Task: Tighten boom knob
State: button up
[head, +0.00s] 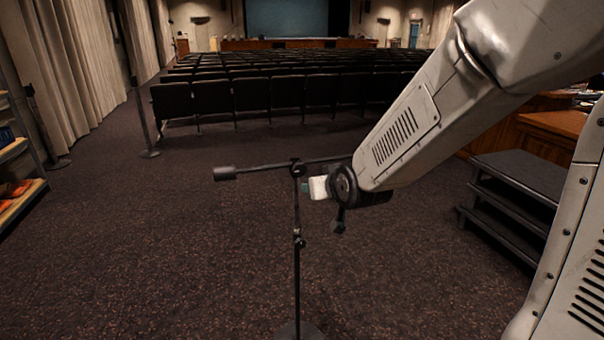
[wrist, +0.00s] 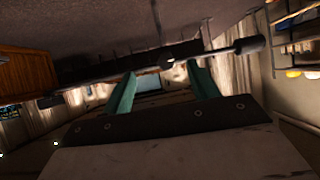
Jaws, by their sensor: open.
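A dark microphone stand (head: 297,262) stands upright on the carpet in the head view. Its boom (head: 262,168) lies nearly level across the top, with a dark counterweight (head: 225,173) at the left end. The boom knob (head: 297,169) is at the joint where boom and pole meet. My gripper (head: 306,187) is just right of and below this joint. In the wrist view its green fingers (wrist: 163,83) are apart, with nothing held between them. The joint with the knob (wrist: 167,61) shows beyond the gap between the fingertips. I cannot tell whether anything touches.
Rows of dark seats (head: 288,92) fill the hall behind. Black steps (head: 515,185) and a wooden desk (head: 555,125) stand to the right. A shelf (head: 18,205) is at the left edge. Carpet around the stand is clear.

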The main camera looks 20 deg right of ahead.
aim_at(301, 171)
jog(key=w+f+t, duration=0.1)
jog(key=w+t, duration=0.1)
jog(key=w, duration=0.2)
jog(key=w+f+t, duration=0.1)
jog(key=w+t, duration=0.1)
jog(key=w, duration=0.3)
jog(key=w+f+t, duration=0.1)
jog(key=w+t, duration=0.1)
jog(key=w, duration=0.3)
jog(key=shift+w+a+f, duration=0.2)
jog(key=shift+a+f, duration=0.15)
jog(key=shift+c, duration=0.3)
jog(key=c, duration=0.9)
